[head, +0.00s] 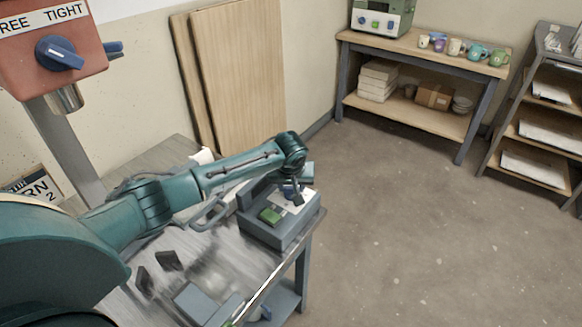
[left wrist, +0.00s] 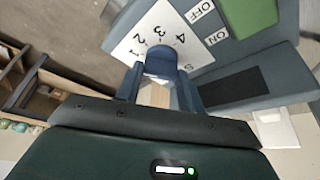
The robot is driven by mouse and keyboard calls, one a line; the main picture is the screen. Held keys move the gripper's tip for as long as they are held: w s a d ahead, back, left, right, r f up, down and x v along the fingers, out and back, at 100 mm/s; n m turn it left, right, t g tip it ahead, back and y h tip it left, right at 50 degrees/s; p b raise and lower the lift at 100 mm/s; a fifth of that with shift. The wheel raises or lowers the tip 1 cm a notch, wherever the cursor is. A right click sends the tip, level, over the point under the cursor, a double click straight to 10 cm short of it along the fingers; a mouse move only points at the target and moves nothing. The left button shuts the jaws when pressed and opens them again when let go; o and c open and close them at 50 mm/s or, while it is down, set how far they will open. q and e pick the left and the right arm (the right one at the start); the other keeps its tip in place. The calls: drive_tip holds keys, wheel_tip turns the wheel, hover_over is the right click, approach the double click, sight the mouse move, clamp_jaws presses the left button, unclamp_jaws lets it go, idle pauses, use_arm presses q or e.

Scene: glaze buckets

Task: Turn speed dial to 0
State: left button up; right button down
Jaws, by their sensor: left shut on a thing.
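My left gripper (left wrist: 159,84) is shut on the knob, one finger on each side. In the head view my left gripper (head: 292,194) reaches down onto the grey control box (head: 280,234), which stands on the table's right end. The knob is mostly hidden there, and I cannot tell which number it points to. My right gripper is not in view.
A green switch (left wrist: 245,15) with OFF and ON labels sits beside the dial plate. A grey-topped table (head: 205,260) carries small dark blocks (head: 168,260). A red box with a blue FREE/TIGHT knob (head: 58,54) stands upper left. Open floor (head: 390,240) lies to the right.

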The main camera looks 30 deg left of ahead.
use_arm(q)
drive_tip(key=shift+d+r+n+p, duration=0.1)
drive_tip(key=shift+r+n+p, duration=0.25)
drive_tip(key=shift+n+p, duration=0.2)
drive_tip(key=n+p, duration=0.1)
drive_tip(key=n+g+y+p, duration=0.1)
drive_tip(key=n, duration=0.1)
drive_tip(key=shift+f+n+y+p, duration=0.2)
drive_tip(key=shift+n+y+p, duration=0.05)
drive_tip(key=shift+y+p, duration=0.05)
drive_tip(key=shift+w+d+f+n+g, duration=0.1)
drive_tip(key=shift+n+g, duration=0.1)
drive_tip(key=shift+n, duration=0.4)
drive_tip(key=shift+w+f+n+g, duration=0.1)
drive_tip(key=shift+n+g, duration=0.1)
drive_tip(key=shift+n, duration=0.4)
drive_tip(key=shift+n+g+y, duration=0.4)
drive_tip(key=shift+n+y, duration=0.1)
drive_tip(key=shift+n, duration=0.6)
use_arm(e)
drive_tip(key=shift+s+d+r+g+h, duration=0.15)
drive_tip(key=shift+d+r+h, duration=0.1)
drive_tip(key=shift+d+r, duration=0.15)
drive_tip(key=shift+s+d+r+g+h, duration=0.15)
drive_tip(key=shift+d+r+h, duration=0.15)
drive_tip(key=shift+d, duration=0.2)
use_arm(q)
drive_tip(key=shift+r, duration=0.1)
drive_tip(key=o, duration=1)
